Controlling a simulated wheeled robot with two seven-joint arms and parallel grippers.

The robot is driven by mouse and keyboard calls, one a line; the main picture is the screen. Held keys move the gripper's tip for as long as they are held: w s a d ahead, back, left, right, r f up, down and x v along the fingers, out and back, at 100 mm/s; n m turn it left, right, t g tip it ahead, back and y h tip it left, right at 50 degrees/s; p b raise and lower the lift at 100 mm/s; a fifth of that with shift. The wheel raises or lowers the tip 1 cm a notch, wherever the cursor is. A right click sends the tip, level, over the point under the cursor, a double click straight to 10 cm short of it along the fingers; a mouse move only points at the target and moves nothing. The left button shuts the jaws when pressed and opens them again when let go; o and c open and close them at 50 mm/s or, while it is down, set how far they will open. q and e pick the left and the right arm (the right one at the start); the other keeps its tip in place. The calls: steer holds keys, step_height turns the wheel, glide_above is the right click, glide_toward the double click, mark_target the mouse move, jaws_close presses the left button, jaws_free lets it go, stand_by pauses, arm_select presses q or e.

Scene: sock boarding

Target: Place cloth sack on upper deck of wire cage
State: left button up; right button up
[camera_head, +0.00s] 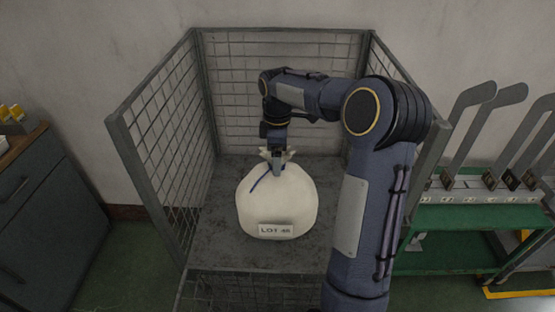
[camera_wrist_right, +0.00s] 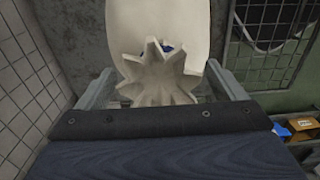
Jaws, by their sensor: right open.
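The cloth sack (camera_head: 262,205) is cream, round and upright, with a blue tie and a tag reading LOT 48. It rests on the grey upper deck (camera_head: 215,245) of the wire cage (camera_head: 170,135), near the middle. My right gripper (camera_head: 277,165) points down at the sack's gathered neck. In the right wrist view, the gripper (camera_wrist_right: 160,70) is open, with one finger on each side of the pleated neck (camera_wrist_right: 158,85) and gaps visible between. The sack's far side is hidden. My left gripper is out of view.
Mesh walls enclose the deck at left, back and right; its front is open. My right arm covers much of the right wall. A green rack (camera_head: 460,218) with grey paddle shapes (camera_head: 468,115) stands at right. A dark cabinet (camera_head: 50,215) stands at left.

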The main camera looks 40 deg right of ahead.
step_height(320, 180, up, 10)
steer(key=shift+f+p, duration=0.2)
steer(key=shift+p, duration=0.35)
steer(key=s+a+r+m+t+y, duration=0.1)
steer(key=s+a+m+t+y, duration=0.15)
steer(key=s+a+m, duration=0.7)
steer(key=s+a+f+t, duration=0.1)
steer(key=s+a+f, duration=0.1)
steer(key=s, duration=0.3)
steer(key=s+a+f+m+t+y, duration=0.1)
steer(key=s+a+f, duration=0.1)
steer(key=s+a, duration=0.2)
steer(key=s+a+f+m+t, duration=0.1)
steer(key=s+a+f, duration=0.2)
steer(key=s, duration=0.3)
steer(key=shift+a, duration=0.45)
